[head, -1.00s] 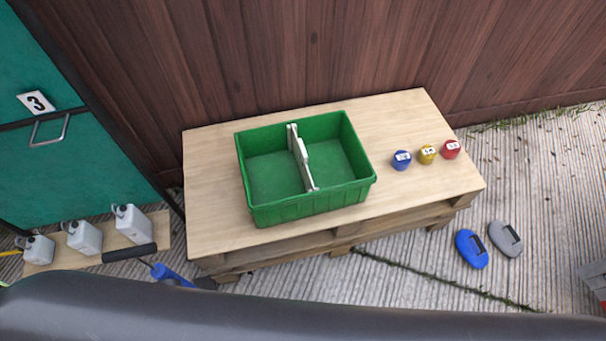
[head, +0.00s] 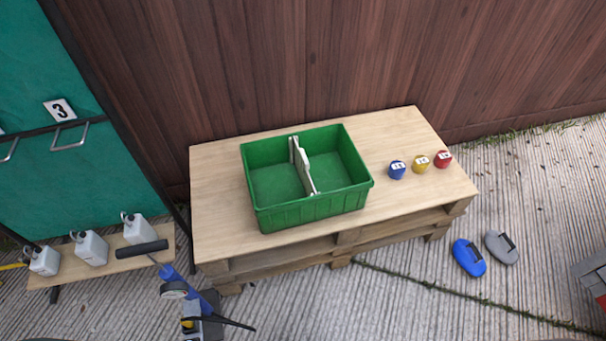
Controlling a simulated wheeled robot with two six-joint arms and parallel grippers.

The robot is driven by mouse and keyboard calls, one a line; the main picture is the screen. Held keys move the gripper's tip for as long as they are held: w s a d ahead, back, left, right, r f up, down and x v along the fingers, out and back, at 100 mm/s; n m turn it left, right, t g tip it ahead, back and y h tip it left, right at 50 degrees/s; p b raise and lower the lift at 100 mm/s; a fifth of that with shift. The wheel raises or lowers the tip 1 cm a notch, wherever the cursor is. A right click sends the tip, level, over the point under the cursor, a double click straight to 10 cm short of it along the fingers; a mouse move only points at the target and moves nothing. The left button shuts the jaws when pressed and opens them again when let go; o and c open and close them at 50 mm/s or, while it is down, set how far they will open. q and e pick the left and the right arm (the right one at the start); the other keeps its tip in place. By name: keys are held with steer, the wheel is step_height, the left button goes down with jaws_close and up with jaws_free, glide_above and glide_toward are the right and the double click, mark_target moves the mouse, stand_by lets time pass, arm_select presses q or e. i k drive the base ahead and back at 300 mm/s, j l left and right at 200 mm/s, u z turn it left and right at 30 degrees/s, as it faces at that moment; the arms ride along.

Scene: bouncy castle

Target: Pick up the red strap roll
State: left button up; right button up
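The red strap roll (head: 443,159) stands on the right part of the wooden pallet table (head: 220,222), near its right end. It is a small red roll with a white label. A yellow strap roll (head: 420,164) and a blue strap roll (head: 397,170) stand in a row to its left. A green divided crate (head: 312,212) with a pale handle sits left of the rolls and looks empty. Neither of my grippers is in view.
A low bench (head: 100,267) with several white jugs is at the left. A blue-handled tool (head: 172,272) stands before the table. Blue (head: 468,257) and grey (head: 501,248) flat objects lie on the ground at the right. A wooden fence (head: 300,60) is behind.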

mark_target(442, 158)
steer(key=l+z, duration=0.15)
steer(key=z, duration=1.35)
steer(key=i+l+z, duration=0.1)
steer(key=i+l, duration=0.2)
steer(key=i, duration=0.2)
steer(key=i+l+z, duration=0.15)
steer(key=i, duration=0.4)
steer(key=l, duration=0.1)
